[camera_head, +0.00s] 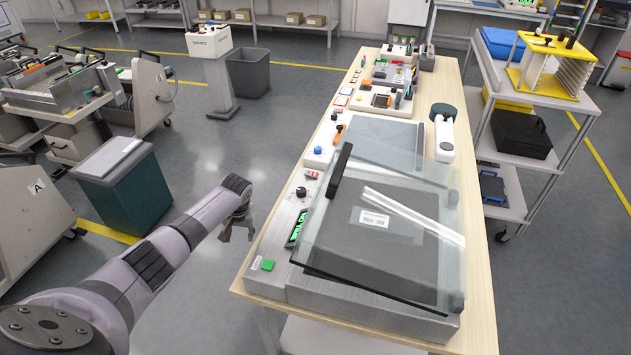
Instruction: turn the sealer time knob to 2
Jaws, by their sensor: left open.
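The sealer (270,286) stands at the near end of the wooden table, with a tilted clear lid (345,262) and a black handle (339,171). Its left strip carries a black knob (301,191), a lit green display (297,228) and a green button (267,265). I take the black knob for the time knob; its scale and pointer are too small to read. My left gripper (238,234) is open and empty, pointing down left of the table edge, apart from the knob. My right gripper is not in view.
A red switch (312,174) and a blue knob (318,150) sit beyond the black knob. A dark green bin (128,196) stands left of my arm. The floor between is clear.

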